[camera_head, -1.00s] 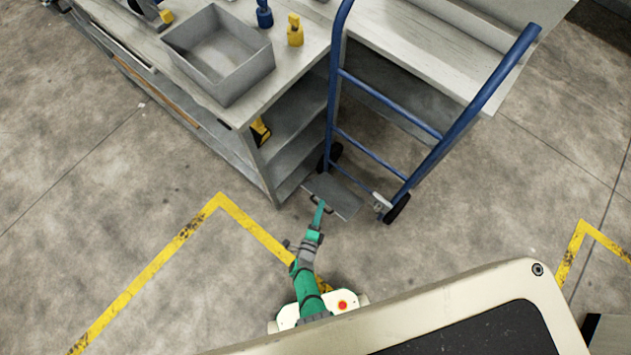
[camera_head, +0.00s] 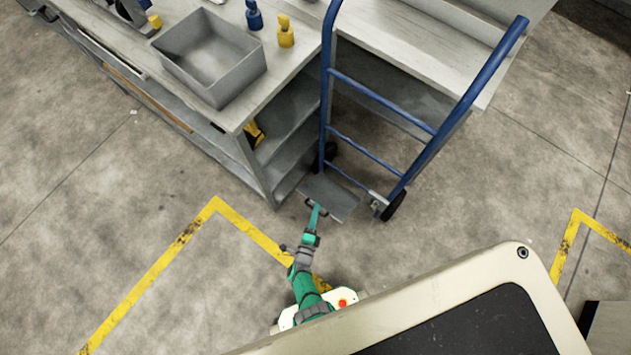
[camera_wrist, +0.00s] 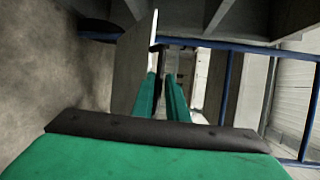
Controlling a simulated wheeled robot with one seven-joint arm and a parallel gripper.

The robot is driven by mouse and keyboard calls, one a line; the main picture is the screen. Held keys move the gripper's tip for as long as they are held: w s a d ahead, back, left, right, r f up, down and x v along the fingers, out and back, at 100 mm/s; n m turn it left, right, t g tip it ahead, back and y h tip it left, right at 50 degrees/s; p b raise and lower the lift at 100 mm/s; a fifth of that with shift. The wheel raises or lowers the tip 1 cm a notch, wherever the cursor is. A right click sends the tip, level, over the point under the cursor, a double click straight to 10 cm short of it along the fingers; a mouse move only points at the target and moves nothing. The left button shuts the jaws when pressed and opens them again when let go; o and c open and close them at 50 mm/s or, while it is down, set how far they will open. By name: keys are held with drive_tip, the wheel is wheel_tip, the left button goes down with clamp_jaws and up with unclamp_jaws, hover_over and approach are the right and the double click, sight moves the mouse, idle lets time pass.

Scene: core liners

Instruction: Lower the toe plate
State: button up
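The toe plate (camera_head: 335,194) is a grey flat plate at the foot of a blue hand truck (camera_head: 383,102). It has a small dark handle on its near-left edge. In the head view my gripper (camera_head: 315,210) is at that handle. In the wrist view the plate (camera_wrist: 130,65) stands close beside the left finger, seen at a steep slant. The two green fingers (camera_wrist: 163,90) have a narrow gap between them. Whether the handle is between the fingertips is hidden, and so is the plate's exact tilt.
A workbench with shelves (camera_head: 262,120) stands close left of the hand truck and carries a grey bin (camera_head: 210,60) and blue and yellow bottles. The truck's black wheel (camera_head: 394,205) is right of the plate. Open concrete floor with yellow lines (camera_head: 160,270) lies in front.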

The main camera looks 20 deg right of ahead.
drive_tip(key=shift+s+d+f, duration=0.3)
drive_tip(key=shift+s+d, duration=0.1)
drive_tip(key=shift+s, duration=0.05)
drive_tip(key=a+v, duration=0.1)
drive_tip(key=v, duration=0.9)
drive_tip(key=shift+r, duration=0.3)
drive_tip(key=shift+w+a, duration=0.1)
drive_tip(key=shift+a, duration=0.05)
